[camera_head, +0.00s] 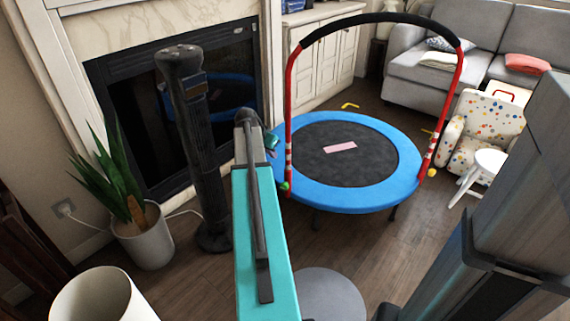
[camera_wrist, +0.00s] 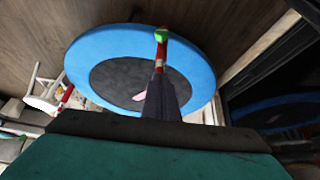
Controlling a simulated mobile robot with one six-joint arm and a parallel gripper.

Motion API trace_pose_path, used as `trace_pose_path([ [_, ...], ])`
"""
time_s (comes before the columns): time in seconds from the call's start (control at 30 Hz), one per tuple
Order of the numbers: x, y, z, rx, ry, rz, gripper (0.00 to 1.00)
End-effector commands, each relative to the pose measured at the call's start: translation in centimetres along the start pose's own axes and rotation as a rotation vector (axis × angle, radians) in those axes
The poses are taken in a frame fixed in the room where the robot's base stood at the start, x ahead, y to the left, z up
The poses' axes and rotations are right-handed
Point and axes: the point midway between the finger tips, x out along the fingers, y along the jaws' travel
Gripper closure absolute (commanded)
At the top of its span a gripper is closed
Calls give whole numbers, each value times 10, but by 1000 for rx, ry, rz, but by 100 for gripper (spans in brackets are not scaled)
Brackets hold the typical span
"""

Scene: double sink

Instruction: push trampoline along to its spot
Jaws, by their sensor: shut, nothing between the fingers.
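The round trampoline (camera_head: 345,196) has a blue padded rim, a black mat with a pink label and a red handle bar with black foam on top. It stands upright on the floor in front of the fireplace. Yellow corner marks (camera_head: 350,105) lie on the floor beyond its far rim and at its right. My gripper (camera_head: 272,142) is shut and empty, at the trampoline's left rim beside the near handle post; I cannot tell whether it touches. The wrist view shows the blue rim (camera_wrist: 90,50) and the handle's green-ended post.
A dark tower fan (camera_head: 195,150) and a potted plant (camera_head: 145,235) stand at the left. A white stool (camera_head: 487,163) and a spotted armchair (camera_head: 480,128) stand right of the trampoline. A grey sofa (camera_head: 425,70) is behind.

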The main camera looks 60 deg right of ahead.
Motion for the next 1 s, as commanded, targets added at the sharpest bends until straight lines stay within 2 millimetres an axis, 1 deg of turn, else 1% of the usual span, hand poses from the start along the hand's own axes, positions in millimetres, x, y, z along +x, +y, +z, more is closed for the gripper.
trace_pose_path([
  [0.1,0,3,-6,12,6,1,100],
  [0.37,0,3,-5,11,5,1,100],
  [0.57,6,3,-5,10,4,2,100],
  [0.77,25,2,-4,9,5,1,100],
  [1.0,59,2,-4,10,4,1,100],
])
